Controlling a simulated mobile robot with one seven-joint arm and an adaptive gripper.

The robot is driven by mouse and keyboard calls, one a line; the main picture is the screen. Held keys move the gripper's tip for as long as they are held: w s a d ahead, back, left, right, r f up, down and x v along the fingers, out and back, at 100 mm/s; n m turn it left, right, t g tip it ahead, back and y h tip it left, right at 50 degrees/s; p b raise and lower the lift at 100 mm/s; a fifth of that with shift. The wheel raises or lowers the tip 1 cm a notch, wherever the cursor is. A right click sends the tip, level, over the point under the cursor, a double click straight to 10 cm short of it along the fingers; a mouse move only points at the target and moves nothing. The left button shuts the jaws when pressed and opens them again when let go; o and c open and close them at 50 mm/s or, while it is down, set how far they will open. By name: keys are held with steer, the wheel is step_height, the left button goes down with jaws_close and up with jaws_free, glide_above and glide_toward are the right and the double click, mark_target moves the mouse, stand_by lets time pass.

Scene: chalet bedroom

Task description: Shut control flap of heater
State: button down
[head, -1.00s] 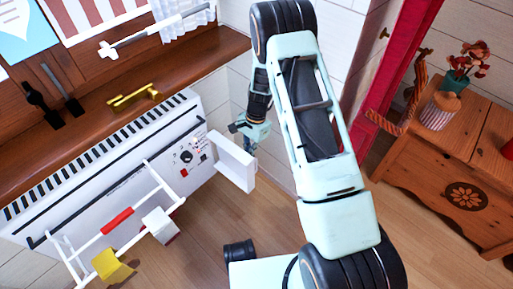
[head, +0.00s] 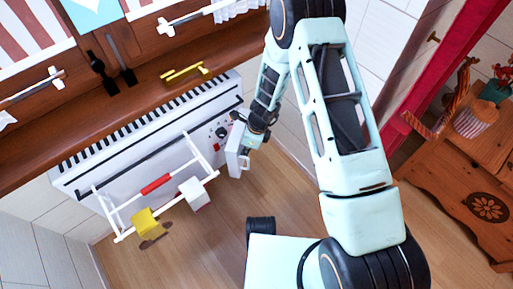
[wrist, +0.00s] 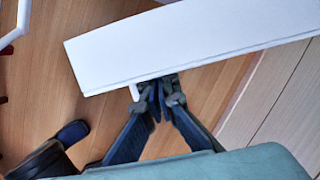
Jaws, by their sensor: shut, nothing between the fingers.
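The white heater (head: 130,160) stands under the wooden sill in the head view. Its control panel, with a dark knob (head: 221,132) and a red switch, shows at the right end. The white control flap (head: 237,152) stands out from that end, not flush with the panel. My gripper (head: 246,138) is shut and empty at the flap's outer right side. In the wrist view the flap (wrist: 190,45) crosses the top as a broad white panel. My shut fingertips (wrist: 160,90) are at its lower edge; I cannot tell whether they touch it.
A white rack (head: 118,221) with a red grip, a yellow piece and a white block is in front of the heater. A brass handle (head: 186,73) is on the sill above. A wooden cabinet (head: 450,200) stands at right. Bare floor lies below the flap.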

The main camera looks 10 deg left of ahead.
steer(key=w+a+m+t+p, duration=0.1)
steer(key=w+a+m+p, duration=0.2)
steer(key=a+m+p, duration=0.3)
steer(key=shift+a+h+p, duration=0.3)
steer(key=shift+a+p, duration=0.9)
steer(key=shift+a, duration=0.45)
steer(key=shift+w+a, duration=0.1)
steer(key=shift+w, duration=0.05)
